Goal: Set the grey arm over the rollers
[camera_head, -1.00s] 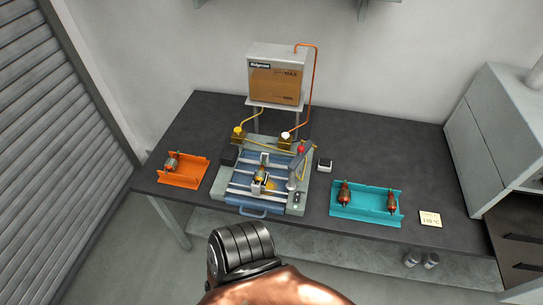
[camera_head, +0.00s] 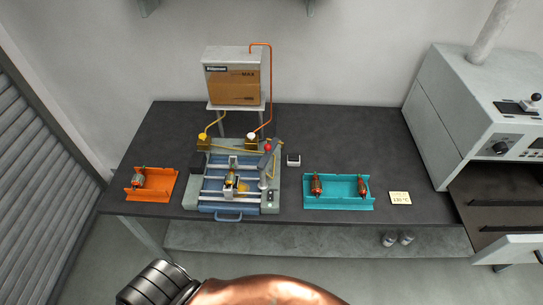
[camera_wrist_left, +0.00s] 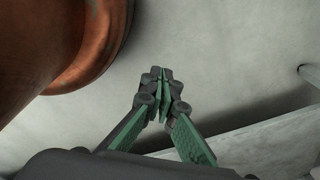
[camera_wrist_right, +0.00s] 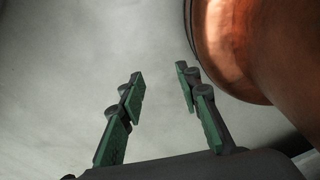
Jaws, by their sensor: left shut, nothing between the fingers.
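The grey arm (camera_head: 267,168) with a red knob stands up at the right side of the winding machine (camera_head: 274,205), beside the rollers, not over them. An armature (camera_head: 230,181) with a copper-yellow middle sits across the rollers at the machine's centre; the rollers themselves are too small to make out. My left gripper (camera_wrist_left: 162,75) is shut and empty, its fingertips together. My right gripper (camera_wrist_right: 161,85) is open with nothing between its fingers.
An orange tray (camera_head: 160,190) with one armature stands left of the machine, a teal tray (camera_head: 338,203) with two stands right. A grey oven (camera_head: 445,110) is at the right. A boxed supply (camera_head: 234,80) stands behind with tubes.

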